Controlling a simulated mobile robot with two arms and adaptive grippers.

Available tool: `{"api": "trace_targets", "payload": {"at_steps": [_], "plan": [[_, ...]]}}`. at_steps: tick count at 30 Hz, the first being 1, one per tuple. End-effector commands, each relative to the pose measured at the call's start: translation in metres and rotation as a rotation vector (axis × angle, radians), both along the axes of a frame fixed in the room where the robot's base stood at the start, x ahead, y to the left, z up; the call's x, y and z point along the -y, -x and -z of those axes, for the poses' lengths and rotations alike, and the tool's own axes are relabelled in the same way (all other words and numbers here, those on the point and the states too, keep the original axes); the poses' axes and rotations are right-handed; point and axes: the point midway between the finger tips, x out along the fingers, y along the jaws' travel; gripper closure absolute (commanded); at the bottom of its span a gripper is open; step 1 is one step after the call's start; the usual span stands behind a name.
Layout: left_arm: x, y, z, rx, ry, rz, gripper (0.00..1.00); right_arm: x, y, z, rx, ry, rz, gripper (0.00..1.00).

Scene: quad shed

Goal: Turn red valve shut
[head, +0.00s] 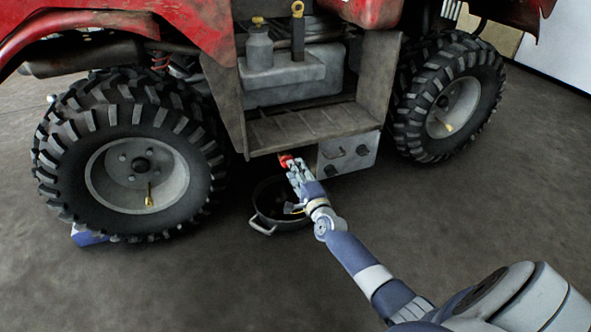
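The red valve (285,160) sits low under the footwell of a red quad, at the left end of a grey metal box. My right gripper (292,168) is at the valve, its fingertips touching or very close to it. The fingers cover part of the valve, and I cannot tell whether they are closed on it. My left gripper is not in view.
A dark round pan (266,204) with handles stands on the floor below the valve. Big tyres stand left (130,155) and right (452,98). A blue block (88,236) lies by the left tyre. The front floor is clear.

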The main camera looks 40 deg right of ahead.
Motion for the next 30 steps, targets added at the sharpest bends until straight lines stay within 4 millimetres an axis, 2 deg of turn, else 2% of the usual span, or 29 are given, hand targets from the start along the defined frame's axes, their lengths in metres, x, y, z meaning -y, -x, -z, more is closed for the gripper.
{"api": "trace_targets", "payload": {"at_steps": [6, 12, 17, 30], "plan": [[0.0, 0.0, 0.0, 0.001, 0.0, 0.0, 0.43, -0.007, 0.031, 0.001, -0.001, -0.001, 0.001, 0.69], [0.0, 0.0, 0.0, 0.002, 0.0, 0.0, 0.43, -0.012, 0.052, 0.001, -0.002, -0.001, 0.001, 0.69], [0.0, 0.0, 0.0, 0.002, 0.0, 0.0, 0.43, -0.013, 0.058, 0.0, -0.001, 0.0, 0.001, 0.69], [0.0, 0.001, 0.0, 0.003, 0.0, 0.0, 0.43, -0.013, 0.058, 0.0, -0.001, 0.001, 0.001, 0.69]]}}
